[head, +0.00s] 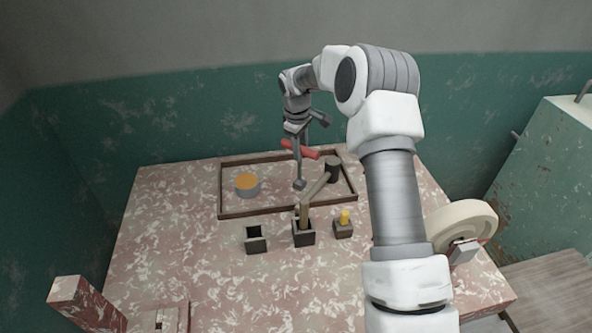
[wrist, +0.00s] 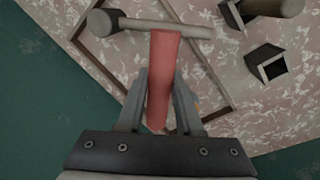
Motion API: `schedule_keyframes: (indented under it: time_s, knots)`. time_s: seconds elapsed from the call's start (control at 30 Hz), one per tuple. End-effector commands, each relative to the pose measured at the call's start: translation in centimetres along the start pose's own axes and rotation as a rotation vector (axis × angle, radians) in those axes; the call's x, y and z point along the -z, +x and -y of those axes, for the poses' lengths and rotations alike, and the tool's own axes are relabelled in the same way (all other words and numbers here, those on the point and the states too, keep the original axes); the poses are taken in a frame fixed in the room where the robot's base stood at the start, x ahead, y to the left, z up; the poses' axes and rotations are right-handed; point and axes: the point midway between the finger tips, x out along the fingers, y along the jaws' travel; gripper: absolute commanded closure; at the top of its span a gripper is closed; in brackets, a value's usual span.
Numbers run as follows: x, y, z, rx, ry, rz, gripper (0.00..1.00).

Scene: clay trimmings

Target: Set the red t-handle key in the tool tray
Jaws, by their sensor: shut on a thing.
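The red t-handle key has a red handle (head: 300,149) and a grey shaft ending in a dark block. In the head view it hangs above the tool tray, shaft pointing down. My gripper (head: 298,133) is shut on the red handle.
A grey tin with an orange top (head: 247,185) stands in the tray's left part.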

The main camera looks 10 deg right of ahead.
Motion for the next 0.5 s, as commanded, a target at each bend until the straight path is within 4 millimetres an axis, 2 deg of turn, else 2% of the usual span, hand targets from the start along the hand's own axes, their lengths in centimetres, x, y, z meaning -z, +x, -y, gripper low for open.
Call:
schedule_keyframes:
  time_s: [0.03, 0.23, 0.4, 0.5]
  knots:
    - [-0.1, 0.8, 0.1, 0.001, 0.0, 0.001, 1.0]
    - [0.0, 2.3, 0.3, 0.0, 0.001, 0.0, 1.0]
    - [-0.1, 4.7, 0.7, 0.001, 0.001, 0.001, 1.0]
    - [-0.1, 5.3, 0.7, -0.002, 0.001, -0.001, 1.0]
